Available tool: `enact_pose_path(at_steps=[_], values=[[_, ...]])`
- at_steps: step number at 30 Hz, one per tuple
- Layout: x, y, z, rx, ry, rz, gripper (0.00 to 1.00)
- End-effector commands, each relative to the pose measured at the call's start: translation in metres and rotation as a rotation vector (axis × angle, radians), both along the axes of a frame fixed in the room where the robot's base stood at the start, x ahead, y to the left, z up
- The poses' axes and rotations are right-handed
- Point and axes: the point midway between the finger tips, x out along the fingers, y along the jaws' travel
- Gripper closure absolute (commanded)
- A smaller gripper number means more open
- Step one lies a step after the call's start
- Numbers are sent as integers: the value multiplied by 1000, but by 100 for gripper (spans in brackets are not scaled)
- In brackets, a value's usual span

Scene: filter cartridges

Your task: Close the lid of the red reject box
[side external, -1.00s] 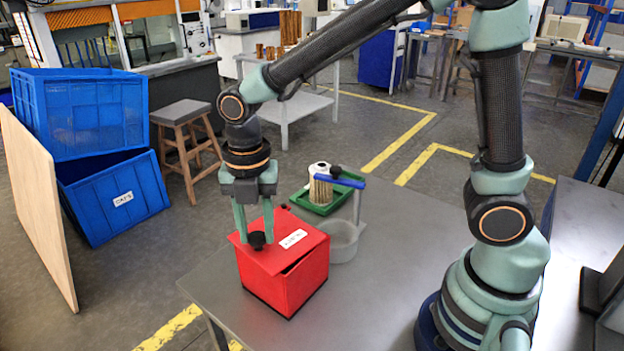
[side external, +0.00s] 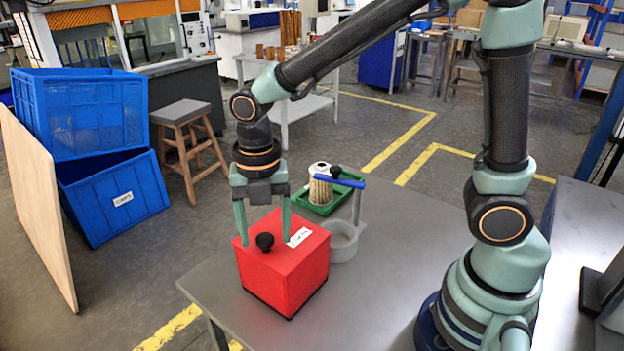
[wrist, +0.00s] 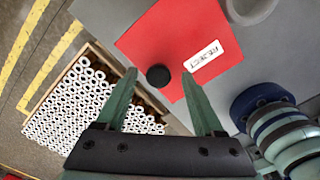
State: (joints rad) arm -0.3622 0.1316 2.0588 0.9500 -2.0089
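The red reject box (side external: 290,281) stands on the grey table. Its red lid (side external: 277,253) lies level on top and looks flush with the walls. The lid has a black knob (side external: 264,241) and a white label, which reads REJECT in the wrist view (wrist: 203,56). My gripper (side external: 264,239) is open just above the lid, pointing down, with one finger on each side of the knob. In the wrist view the knob (wrist: 158,76) shows between the fingertips (wrist: 160,73), with a gap on both sides. The box's far walls are hidden.
A grey round container (side external: 342,241) stands close behind the box at right. Beyond it is a green tray (side external: 322,205) holding a pleated cartridge (side external: 320,185), with a blue bar (side external: 340,181) on a post nearby. The table front right of the box is clear.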

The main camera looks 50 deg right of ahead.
Motion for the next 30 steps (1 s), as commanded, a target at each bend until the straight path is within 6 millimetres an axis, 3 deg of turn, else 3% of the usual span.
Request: enact_pose_path(at_steps=[11, 24, 30], values=[[1, 1, 9, 1, -3, -1, 31], [1, 0, 92, 1, -4, -1, 31], [0, 0, 115, 0, -1, -1, 31]])
